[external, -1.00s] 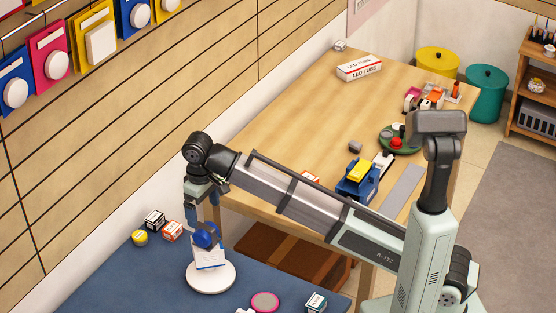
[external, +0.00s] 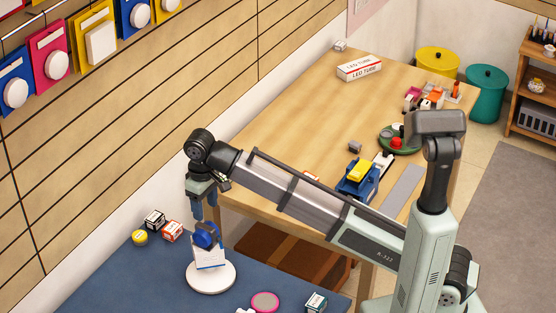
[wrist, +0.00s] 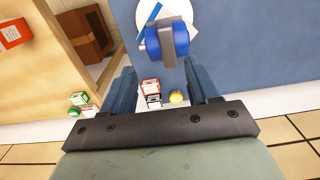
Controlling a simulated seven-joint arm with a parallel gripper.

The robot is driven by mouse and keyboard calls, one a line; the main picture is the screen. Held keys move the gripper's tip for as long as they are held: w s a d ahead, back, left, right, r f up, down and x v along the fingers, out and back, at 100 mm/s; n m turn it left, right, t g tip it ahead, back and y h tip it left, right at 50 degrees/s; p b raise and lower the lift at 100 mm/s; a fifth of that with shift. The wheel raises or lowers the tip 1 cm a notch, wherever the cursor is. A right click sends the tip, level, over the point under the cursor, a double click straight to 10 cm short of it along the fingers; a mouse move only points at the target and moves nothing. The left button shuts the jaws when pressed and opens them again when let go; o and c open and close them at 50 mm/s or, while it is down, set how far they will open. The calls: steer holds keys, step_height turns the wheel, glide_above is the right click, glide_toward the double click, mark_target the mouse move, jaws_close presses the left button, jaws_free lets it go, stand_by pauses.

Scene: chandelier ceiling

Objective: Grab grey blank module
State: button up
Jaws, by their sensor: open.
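A small dark grey block (external: 355,146) lies on the wooden table in the external view, left of a green round tray; I cannot tell for sure that it is the grey blank module. My gripper (external: 205,217) points down over the blue table, just above a blue round piece (external: 207,236). That piece is on a white stand with a round base (external: 211,276). In the wrist view, my gripper (wrist: 159,68) is open, with nothing held between its fingers. The blue piece (wrist: 153,42), with a grey band (wrist: 168,45) across it, lies beyond the fingertips.
Small boxes (external: 172,231) and a yellow round item (external: 139,238) lie left of the stand. A pink-rimmed disc (external: 265,302) lies in front. The wooden table (external: 300,110) holds a green tray (external: 385,132), a blue-and-yellow device (external: 358,180) and an LED tube box (external: 359,68).

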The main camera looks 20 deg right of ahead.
steer(key=w+d+f+m, duration=0.2)
steer(key=w+d+m, duration=0.1)
steer(key=w+d, duration=1.15)
steer(key=n, duration=0.1)
glide_above(358, 145)
steer(key=f, duration=1.7)
steer(key=shift+w+d+f, duration=0.2)
steer(key=shift+d, duration=0.05)
steer(key=shift+s+a+f, duration=0.1)
steer(key=shift+a+f, duration=0.05)
steer(key=shift+f, duration=1.2)
steer(key=shift+a+f, duration=0.1)
steer(key=shift+f, duration=1.25)
steer(key=c, duration=1)
